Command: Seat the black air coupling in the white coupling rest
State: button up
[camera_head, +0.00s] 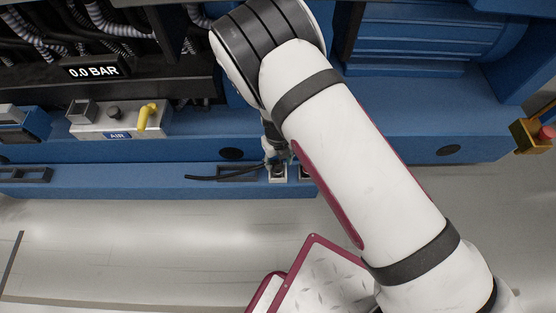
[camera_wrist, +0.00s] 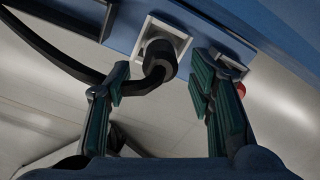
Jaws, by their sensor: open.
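The black air coupling (camera_wrist: 158,60) stands in the square opening of the white coupling rest (camera_wrist: 183,27) in the wrist view. Its black hose (camera_wrist: 75,65) bends away to the left. How deep the coupling sits I cannot tell. My gripper (camera_wrist: 160,72) is open, with one dark green padded finger on each side of the coupling and visible gaps between. In the head view my gripper (camera_head: 275,155) is over the white rest (camera_head: 277,175) on the blue ledge, and the hose (camera_head: 205,178) runs left. My gripper mostly hides the coupling there.
A second pale square fitting (camera_wrist: 230,64) is right of the rest, with a red round thing (camera_wrist: 241,89) near it. A grey AIR panel (camera_head: 120,122) with a yellow lever (camera_head: 147,115) stands at left, below a 0.0 BAR display (camera_head: 94,71).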

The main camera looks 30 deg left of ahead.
notch_tip(320, 180, up, 6)
jog(key=shift+f+p, duration=0.15)
jog(key=shift+p, duration=1.05)
jog(key=shift+f, duration=0.1)
